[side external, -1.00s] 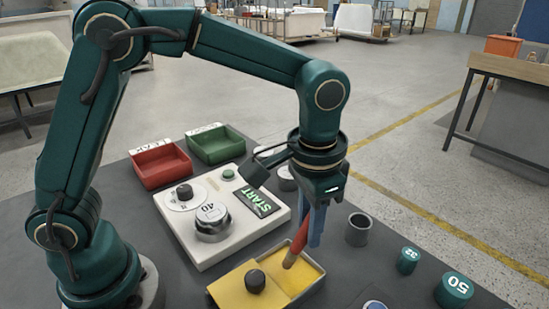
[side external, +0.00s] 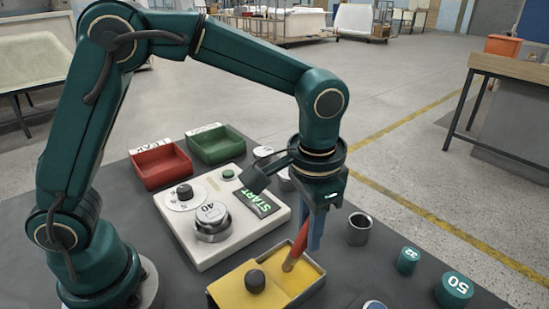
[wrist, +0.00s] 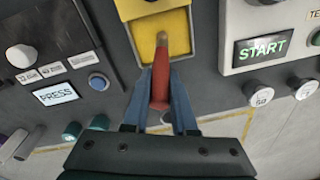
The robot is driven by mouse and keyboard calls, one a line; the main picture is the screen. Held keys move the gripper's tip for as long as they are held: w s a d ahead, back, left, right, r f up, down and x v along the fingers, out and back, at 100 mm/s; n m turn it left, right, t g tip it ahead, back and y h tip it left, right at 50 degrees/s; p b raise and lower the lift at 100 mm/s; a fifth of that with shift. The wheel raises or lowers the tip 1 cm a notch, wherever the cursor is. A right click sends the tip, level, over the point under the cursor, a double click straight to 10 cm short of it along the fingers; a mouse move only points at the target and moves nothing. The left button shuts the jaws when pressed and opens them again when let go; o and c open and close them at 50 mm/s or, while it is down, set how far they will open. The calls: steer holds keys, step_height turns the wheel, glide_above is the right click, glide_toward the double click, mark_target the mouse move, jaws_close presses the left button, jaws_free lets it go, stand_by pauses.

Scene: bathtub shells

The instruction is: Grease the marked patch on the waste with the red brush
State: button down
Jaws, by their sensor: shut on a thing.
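My gripper (side external: 309,236) is shut on the red brush (side external: 300,250), which leans with its tip down. In the wrist view the brush (wrist: 160,84) lies between the two blue fingers of my gripper (wrist: 161,76) and points away from them. The brush's tan tip is inside the open part of the yellow grease box (side external: 317,282), at or just above the yellow floor; I cannot tell if it touches. The box also shows in the wrist view (wrist: 179,22). I cannot pick out the waste or a marked patch with certainty.
A white console (side external: 183,232) with dials and a START display stands behind the box. Red (side external: 160,166) and green (side external: 216,145) trays are farther back. A grey metal cup (side external: 358,230) and teal caps marked 32 (side external: 408,261) and 50 (side external: 454,291) stand to the right.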

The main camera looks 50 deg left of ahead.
steer(key=shift+f, duration=0.35)
stand_by(0.9)
steer(key=shift+r, duration=3.6)
